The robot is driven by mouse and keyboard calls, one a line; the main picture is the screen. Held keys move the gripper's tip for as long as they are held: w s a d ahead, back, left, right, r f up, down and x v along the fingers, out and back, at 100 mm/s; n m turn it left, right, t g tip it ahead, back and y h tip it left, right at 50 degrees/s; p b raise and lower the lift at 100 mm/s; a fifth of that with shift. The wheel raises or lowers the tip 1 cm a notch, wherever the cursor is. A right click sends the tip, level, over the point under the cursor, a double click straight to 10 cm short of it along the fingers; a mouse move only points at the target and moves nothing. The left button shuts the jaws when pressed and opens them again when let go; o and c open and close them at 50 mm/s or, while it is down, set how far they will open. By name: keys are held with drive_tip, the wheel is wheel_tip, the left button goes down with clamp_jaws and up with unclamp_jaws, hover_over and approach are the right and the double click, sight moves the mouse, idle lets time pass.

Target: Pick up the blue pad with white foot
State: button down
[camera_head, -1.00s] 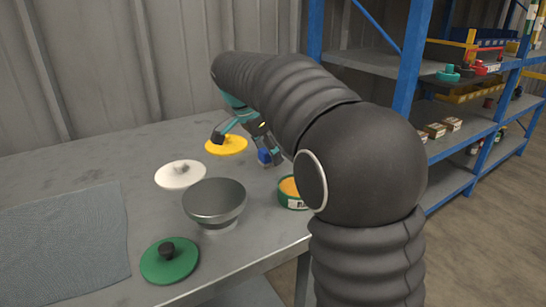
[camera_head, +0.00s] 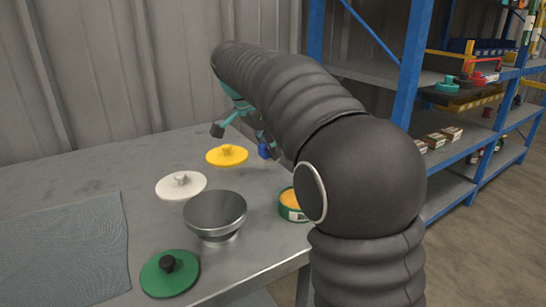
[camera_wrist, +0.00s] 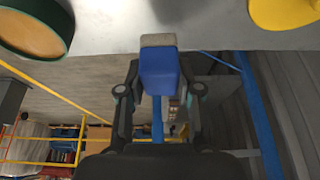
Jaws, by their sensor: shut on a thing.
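The blue pad with white foot shows large in the wrist view (camera_wrist: 158,72) as a blue block with a pale grey-white foot at its far end. My gripper (camera_wrist: 158,82) is shut on the blue part, with one finger on each side. In the head view, a small blue part of the pad (camera_head: 263,151) shows at my fingers, above the table's right back area. Its foot is hidden or too small to tell there.
The table (camera_head: 90,170) holds a yellow lid (camera_head: 227,156), a white lid (camera_head: 181,186), a grey round stand (camera_head: 215,212), a green lid (camera_head: 169,274) and a green tin (camera_head: 290,205). A grey mat (camera_head: 60,250) lies left. Blue shelving (camera_head: 408,80) stands right.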

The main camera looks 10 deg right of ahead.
drive_tip(key=s+d+r, duration=0.5)
drive_tip(key=d+r, duration=0.1)
drive_tip(key=d, duration=0.4)
drive_tip(key=shift+s+r, duration=0.35)
drive_tip(key=c, duration=1.6)
unclamp_jaws()
drive_tip(key=shift+c, duration=0.9)
drive_tip(key=shift+d, duration=0.1)
